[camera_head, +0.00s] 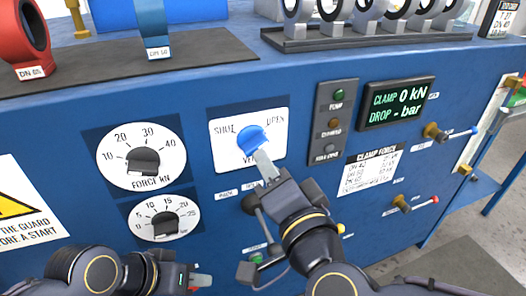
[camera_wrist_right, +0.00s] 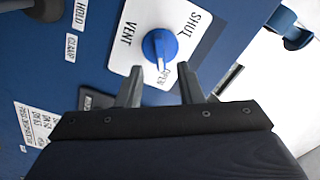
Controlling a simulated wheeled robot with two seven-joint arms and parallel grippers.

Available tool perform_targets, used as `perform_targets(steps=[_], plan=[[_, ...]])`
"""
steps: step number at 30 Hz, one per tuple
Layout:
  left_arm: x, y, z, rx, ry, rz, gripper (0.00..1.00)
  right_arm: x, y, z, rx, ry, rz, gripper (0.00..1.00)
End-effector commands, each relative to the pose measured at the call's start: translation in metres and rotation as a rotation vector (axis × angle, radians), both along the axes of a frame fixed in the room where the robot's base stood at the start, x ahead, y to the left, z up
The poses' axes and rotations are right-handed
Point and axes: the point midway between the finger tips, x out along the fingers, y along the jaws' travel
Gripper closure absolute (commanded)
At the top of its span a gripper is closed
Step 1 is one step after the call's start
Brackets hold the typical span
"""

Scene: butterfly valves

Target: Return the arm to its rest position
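The blue valve knob (camera_head: 252,138) sits on a white plate marked SHUT, OPEN and VENT on the blue panel. My right gripper (camera_head: 264,160) is just in front of the knob in the head view. In the right wrist view, its two fingers (camera_wrist_right: 160,88) are spread with nothing between them. The knob (camera_wrist_right: 158,45) lies beyond the fingertips, apparently clear of them, its white pointer line towards the OPEN side. My left gripper (camera_head: 196,281) is low at the bottom of the head view, in front of the panel; its finger opening cannot be made out.
Push buttons (camera_head: 334,122) and a display reading 0 kN (camera_head: 397,103) are to the right. Small levers (camera_head: 448,132) stick out at the far right. Valve rings (camera_head: 365,18) stand on the bench top.

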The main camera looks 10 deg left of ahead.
Motion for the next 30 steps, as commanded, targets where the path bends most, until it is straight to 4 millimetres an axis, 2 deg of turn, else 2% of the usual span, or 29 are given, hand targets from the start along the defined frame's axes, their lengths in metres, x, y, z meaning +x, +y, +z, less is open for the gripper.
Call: perform_targets(steps=[3, 7, 23, 26, 29, 30], plan=[[0.000, 0.000, 0.006, 0.000, 0.000, 0.000, 0.64, -0.014, -0.009, 0.002, 0.000, 0.000, 0.001, 0.66], [0.000, 0.000, 0.007, 0.000, 0.000, 0.000, 0.64, -0.020, -0.014, 0.000, -0.001, 0.001, 0.000, 0.66], [0.000, 0.000, 0.006, 0.000, 0.000, 0.000, 0.64, -0.019, -0.018, -0.001, -0.006, 0.001, 0.003, 0.66], [0.000, 0.000, 0.006, 0.000, 0.000, 0.000, 0.64, -0.010, -0.034, -0.003, -0.038, 0.000, 0.024, 0.66], [0.000, 0.000, 0.006, 0.000, 0.000, 0.000, 0.64, 0.001, -0.067, -0.013, -0.123, 0.009, 0.062, 0.66], [0.000, 0.000, 0.006, 0.000, 0.000, 0.000, 0.64, 0.003, -0.084, -0.022, -0.177, 0.020, 0.076, 0.66]])
